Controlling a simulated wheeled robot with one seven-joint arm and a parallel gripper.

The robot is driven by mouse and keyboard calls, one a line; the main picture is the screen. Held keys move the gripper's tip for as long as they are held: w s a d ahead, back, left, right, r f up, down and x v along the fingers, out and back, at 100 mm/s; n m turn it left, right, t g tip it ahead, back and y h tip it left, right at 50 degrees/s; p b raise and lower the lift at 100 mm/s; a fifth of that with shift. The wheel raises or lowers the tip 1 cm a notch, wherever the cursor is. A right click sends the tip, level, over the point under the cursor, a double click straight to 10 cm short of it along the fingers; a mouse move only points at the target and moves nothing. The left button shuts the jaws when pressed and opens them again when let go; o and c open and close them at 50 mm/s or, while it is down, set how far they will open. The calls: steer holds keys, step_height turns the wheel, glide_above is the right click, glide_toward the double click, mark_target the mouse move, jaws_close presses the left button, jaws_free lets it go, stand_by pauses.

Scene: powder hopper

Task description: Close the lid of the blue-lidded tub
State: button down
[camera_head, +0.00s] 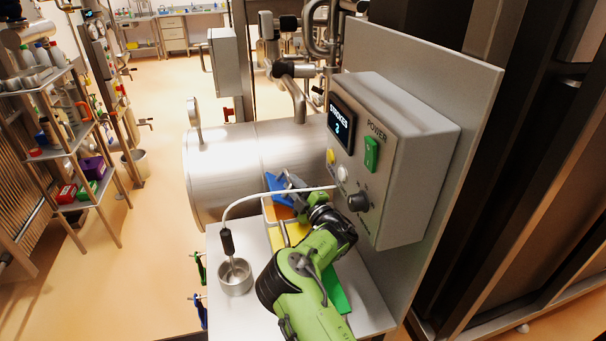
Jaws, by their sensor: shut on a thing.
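The blue lid (274,187) of the tub stands up at a tilt above the small table, in front of the steel drum. My gripper (293,184) reaches in from the lower right and is shut on the lid, at its right side. The tub's body is mostly hidden behind the lid and my arm. An orange-yellow part shows just below the lid; I cannot tell what it belongs to.
A steel cup (235,278) with a black-handled probe (227,242) stands at the table's left; its white cable arches to the control box (394,155), close right of my gripper. A yellow thing (297,232) and a green one (336,290) lie partly behind my arm.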

steer(key=shift+s+a+f+n+g+p, duration=0.1)
steer(key=shift+a+f+n+g+p, duration=0.25)
steer(key=shift+a+n+p, duration=0.35)
steer(key=shift+s+a+f+n+g+p, duration=0.1)
steer(key=shift+a+f+n+g+p, duration=0.25)
steer(key=shift+n+p, duration=0.5)
steer(key=shift+f, duration=0.1)
steer(key=c, duration=1.1)
jaws_free()
steer(key=shift+s, duration=0.1)
steer(key=v, duration=1.2)
steer(key=shift+a+p, duration=0.1)
steer(key=shift+p, duration=0.2)
